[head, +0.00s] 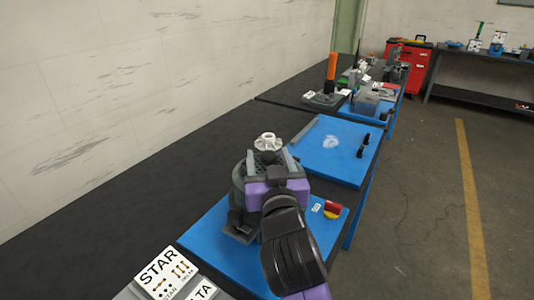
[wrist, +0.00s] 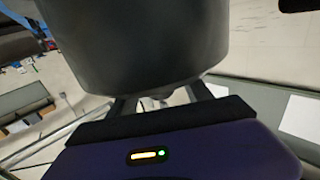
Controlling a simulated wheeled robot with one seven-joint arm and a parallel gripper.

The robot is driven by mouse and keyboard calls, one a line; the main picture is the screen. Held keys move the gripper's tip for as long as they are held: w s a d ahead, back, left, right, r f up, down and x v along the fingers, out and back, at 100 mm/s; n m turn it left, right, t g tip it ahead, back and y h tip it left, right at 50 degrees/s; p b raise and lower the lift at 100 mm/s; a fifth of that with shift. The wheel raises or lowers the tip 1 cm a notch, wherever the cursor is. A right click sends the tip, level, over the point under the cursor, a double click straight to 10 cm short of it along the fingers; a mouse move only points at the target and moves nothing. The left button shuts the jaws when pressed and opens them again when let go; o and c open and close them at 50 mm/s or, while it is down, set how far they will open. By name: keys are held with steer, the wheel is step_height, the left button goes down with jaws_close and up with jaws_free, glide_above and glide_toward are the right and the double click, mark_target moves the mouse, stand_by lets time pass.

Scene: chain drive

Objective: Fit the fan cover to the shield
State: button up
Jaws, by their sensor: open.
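A dark grey rounded housing (head: 239,181), which may be the shield or the fan cover, stands on the blue mat at the near end of the bench. A white lobed part (head: 267,142) shows just above and behind it. My gripper (head: 268,161) is open, its two fingers spread on either side of a dark grey top piece below the white part. I cannot tell whether they touch it. In the wrist view a large grey cylinder (wrist: 135,45) fills the top middle, in front of my gripper (wrist: 160,101), hiding the fingertips. My gripper and arm hide much of the housing.
A blue mat (head: 218,247) lies under the housing, with small red and yellow parts (head: 331,209) at right. White sign plates (head: 165,273) stand at the near left. Another blue mat (head: 345,165) beyond is mostly clear, with black parts at its right. An orange-topped post (head: 331,70) stands farther back.

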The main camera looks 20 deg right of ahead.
steer(key=shift+b+v, duration=0.3)
steer(key=shift+v, duration=2.1)
